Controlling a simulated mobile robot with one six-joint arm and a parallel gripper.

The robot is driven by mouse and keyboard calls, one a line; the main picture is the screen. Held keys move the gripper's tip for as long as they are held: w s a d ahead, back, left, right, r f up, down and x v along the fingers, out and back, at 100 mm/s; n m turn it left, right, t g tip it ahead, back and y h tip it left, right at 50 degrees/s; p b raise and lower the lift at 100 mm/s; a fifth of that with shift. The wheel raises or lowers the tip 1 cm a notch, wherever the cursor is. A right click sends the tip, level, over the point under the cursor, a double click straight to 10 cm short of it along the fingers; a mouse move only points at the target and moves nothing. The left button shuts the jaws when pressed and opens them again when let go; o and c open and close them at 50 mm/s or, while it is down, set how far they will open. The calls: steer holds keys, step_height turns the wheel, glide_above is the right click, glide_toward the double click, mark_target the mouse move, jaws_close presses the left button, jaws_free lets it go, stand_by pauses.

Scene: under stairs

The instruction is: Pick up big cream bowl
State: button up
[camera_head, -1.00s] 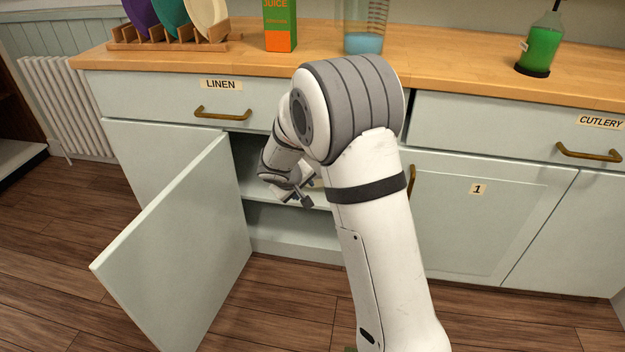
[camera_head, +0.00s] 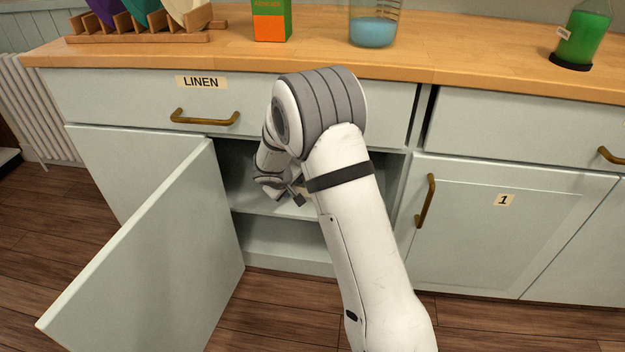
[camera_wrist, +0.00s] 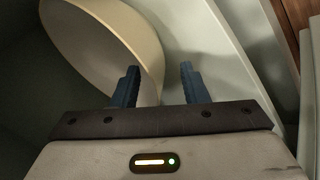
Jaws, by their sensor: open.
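The big cream bowl (camera_wrist: 138,38) shows at the upper left of the wrist view, partly cut off by the picture's edge. My gripper (camera_wrist: 160,67) is open, with its two dark blue fingers apart. The left finger overlaps the bowl in the picture and the right finger is past its outer edge, so the bowl's edge appears between them. I cannot tell how deep the fingers reach or whether they touch it. In the head view my gripper (camera_head: 297,196) is inside the open cupboard at shelf height. My arm hides much of the opening, and I cannot make out the bowl there.
The open cupboard door (camera_head: 150,255) stands out on the left. The LINEN drawer (camera_head: 150,105) and the countertop (camera_head: 450,60) are above the opening. A closed door marked 1 (camera_head: 490,240) is to the right. A cupboard shelf (camera_head: 262,204) lies below my gripper.

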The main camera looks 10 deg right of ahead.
mark_target(294, 188)
steer(key=b+x, duration=0.1)
steer(key=x, duration=0.4)
steer(key=shift+w+a+b, duration=0.2)
steer(key=shift+w+b, duration=0.05)
steer(key=shift+b, duration=0.05)
steer(key=shift+r, duration=0.1)
steer(key=shift+c, duration=0.2)
jaws_close()
steer(key=shift+r, duration=0.1)
